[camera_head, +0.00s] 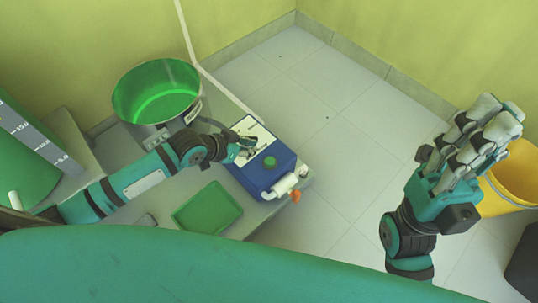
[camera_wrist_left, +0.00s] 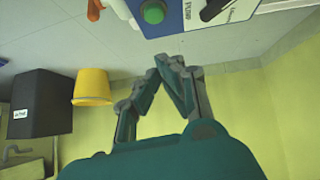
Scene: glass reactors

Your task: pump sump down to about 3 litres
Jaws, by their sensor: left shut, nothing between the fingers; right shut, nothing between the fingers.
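A blue pump box (camera_head: 262,180) with a green button (camera_head: 270,162) and a pale top panel stands on a grey ledge in the head view. In the left wrist view the green button (camera_wrist_left: 152,12) and a black lever (camera_wrist_left: 215,8) show at the top edge, beside a "PUMP" label. My left gripper (camera_head: 246,146) is shut and empty, over the pale panel, left of the button; contact cannot be told. Its fingertips (camera_wrist_left: 170,62) meet in the wrist view. A round metal vessel (camera_head: 157,92) looks green inside. My right gripper (camera_head: 490,115) is shut and empty above the floor.
A tank with a numbered scale (camera_head: 35,133) stands at the far left. A green tray (camera_head: 207,208) lies left of the pump. A white pipe with an orange part (camera_head: 295,196) sits at the pump's front. A yellow bucket (camera_head: 518,175) stands right. The tiled floor between is clear.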

